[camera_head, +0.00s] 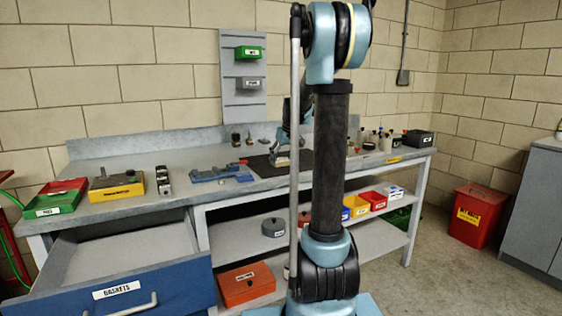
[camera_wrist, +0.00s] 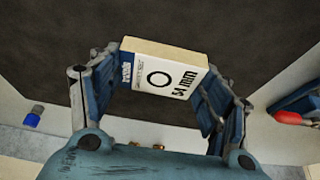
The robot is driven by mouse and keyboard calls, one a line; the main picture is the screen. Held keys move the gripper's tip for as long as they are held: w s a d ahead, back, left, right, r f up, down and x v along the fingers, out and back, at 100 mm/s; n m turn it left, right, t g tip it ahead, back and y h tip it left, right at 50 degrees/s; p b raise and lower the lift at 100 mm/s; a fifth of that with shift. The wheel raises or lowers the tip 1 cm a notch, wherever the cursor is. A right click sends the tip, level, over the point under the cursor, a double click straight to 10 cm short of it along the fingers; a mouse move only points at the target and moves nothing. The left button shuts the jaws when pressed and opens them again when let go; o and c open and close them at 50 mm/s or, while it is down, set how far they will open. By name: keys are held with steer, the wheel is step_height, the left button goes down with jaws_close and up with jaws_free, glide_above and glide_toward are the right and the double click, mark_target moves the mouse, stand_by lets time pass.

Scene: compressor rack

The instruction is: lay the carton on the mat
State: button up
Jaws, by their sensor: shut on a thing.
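The carton (camera_wrist: 163,72) is a small white and cream box with a blue band, a black ring and "54 mm" on its label. My gripper (camera_wrist: 163,85) is shut on it, with one finger at each side. The dark mat (camera_wrist: 235,35) fills most of the wrist view behind the carton. In the head view the mat (camera_head: 260,168) lies on the bench, and my gripper (camera_head: 283,157) is low over it. My arm hides part of the mat there. I cannot tell whether the carton touches the mat.
A blue vise-like tool (camera_head: 212,174) lies left of the mat on the bench (camera_head: 215,190). A yellow box (camera_head: 117,187) and a green bin (camera_head: 52,205) stand further left. Bottles and a dark box (camera_head: 418,139) stand at the right. The blue drawer (camera_head: 125,285) below is open.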

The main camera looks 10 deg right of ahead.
steer(key=shift+f, duration=0.1)
steer(key=o, duration=1)
steer(key=shift+o, duration=0.2)
steer(key=v, duration=1.2)
steer(key=s+f+m, duration=0.1)
steer(key=s+f, duration=0.7)
steer(key=s, duration=0.5)
steer(key=s+a+f+m+g+h, duration=0.1)
steer(key=s+f, duration=0.7)
steer(key=s, duration=0.5)
steer(key=s+a+f+m+g, duration=0.1)
steer(key=s+f, duration=0.7)
steer(key=s, duration=0.5)
steer(key=shift+s+f, duration=0.2)
steer(key=shift+f, duration=0.1)
